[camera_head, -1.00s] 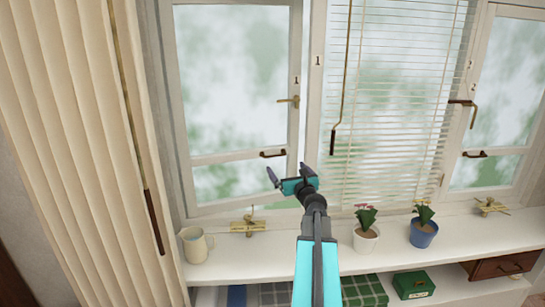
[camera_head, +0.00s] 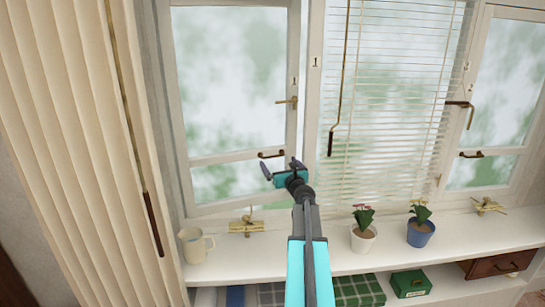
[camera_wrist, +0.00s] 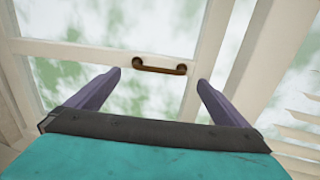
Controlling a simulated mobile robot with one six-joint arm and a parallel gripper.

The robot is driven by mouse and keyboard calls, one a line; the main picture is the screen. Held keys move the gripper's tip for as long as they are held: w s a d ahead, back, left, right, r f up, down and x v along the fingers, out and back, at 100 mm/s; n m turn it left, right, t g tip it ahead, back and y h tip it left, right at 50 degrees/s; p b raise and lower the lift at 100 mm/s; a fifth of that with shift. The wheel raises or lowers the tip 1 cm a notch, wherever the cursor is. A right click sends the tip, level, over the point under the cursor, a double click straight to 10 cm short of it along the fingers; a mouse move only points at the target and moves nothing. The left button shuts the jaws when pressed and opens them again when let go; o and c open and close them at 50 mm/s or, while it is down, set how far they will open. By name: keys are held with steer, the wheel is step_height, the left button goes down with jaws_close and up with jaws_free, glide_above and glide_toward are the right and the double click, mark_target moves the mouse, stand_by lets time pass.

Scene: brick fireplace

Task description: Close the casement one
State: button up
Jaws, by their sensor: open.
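Casement one (camera_head: 293,130) is the left window sash, with a white frame and a small "1" on its right stile. It stands slightly ajar. It has a brass lever (camera_head: 290,102) on its right stile and a dark brown pull handle (camera_head: 271,154) on its lower rail. My gripper (camera_head: 280,165) is open and empty, just below the pull handle. In the wrist view the handle (camera_wrist: 160,66) lies ahead of and between the two purple fingers (camera_wrist: 158,82), apart from them.
A brass stay (camera_head: 246,226) sits on the white sill (camera_head: 290,250) below casement one, with a cream mug (camera_head: 192,245) to its left. Two potted plants, one white pot (camera_head: 363,239) and one blue pot (camera_head: 420,233), stand right. Blinds (camera_head: 390,110) cover the middle window; a curtain (camera_head: 70,120) hangs left.

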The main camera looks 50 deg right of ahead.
mark_target(274, 156)
steer(key=shift+p+x, duration=1)
steer(key=shift+x, duration=2.85)
